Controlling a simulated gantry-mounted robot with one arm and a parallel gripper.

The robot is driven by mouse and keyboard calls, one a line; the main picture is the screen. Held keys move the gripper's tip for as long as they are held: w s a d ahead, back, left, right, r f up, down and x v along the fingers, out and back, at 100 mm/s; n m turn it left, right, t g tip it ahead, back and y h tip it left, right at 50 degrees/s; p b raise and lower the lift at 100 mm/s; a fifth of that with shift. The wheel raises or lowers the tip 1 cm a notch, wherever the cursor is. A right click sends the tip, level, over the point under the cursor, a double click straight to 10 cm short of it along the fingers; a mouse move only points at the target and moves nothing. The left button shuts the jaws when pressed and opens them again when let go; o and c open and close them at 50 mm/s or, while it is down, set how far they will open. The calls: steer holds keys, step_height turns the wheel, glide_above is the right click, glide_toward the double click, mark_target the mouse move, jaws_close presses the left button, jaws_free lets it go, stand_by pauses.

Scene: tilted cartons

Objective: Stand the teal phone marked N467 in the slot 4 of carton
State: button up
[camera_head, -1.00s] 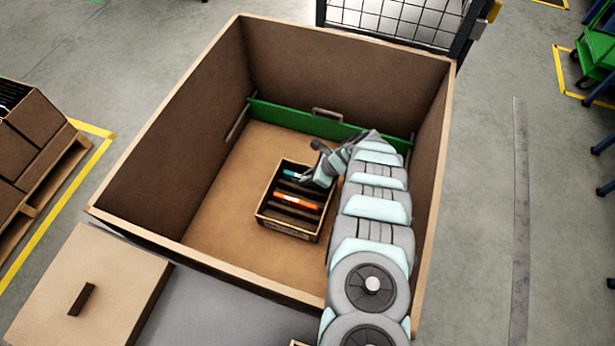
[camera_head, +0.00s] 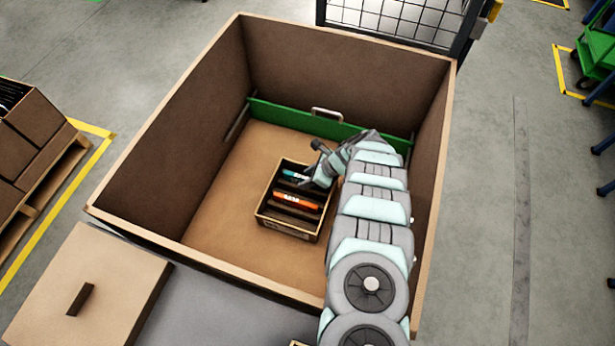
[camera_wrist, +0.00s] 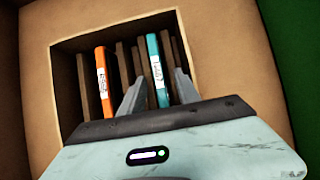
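The teal phone (camera_wrist: 158,70) stands in a slot of the small carton (camera_wrist: 63,115). A white label shows on its edge, but I cannot read the mark. In the head view the teal phone (camera_head: 290,175) is near the far end of the carton (camera_head: 262,214). My gripper (camera_wrist: 160,78) is open, with one finger on each side of the teal phone and gaps showing between. An orange phone (camera_wrist: 102,80) stands in another slot to the left. The slot numbers are not readable.
The carton sits on the floor of a large brown box (camera_head: 190,200) with high walls. A green strip (camera_head: 350,130) with a handle runs along its far side. Bare box floor lies left of the carton. Dark dividers (camera_wrist: 122,65) separate the carton's slots.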

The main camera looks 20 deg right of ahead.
steer(key=p+v, duration=0.4)
steer(key=v, duration=0.6)
steer(key=shift+w+r, duration=0.1)
steer(key=shift+s+d+r, duration=0.15)
steer(key=shift+s+r, duration=0.05)
steer(key=shift+r, duration=0.05)
step_height(320, 180, up, 7)
steer(key=p, duration=0.5)
stand_by(0.4)
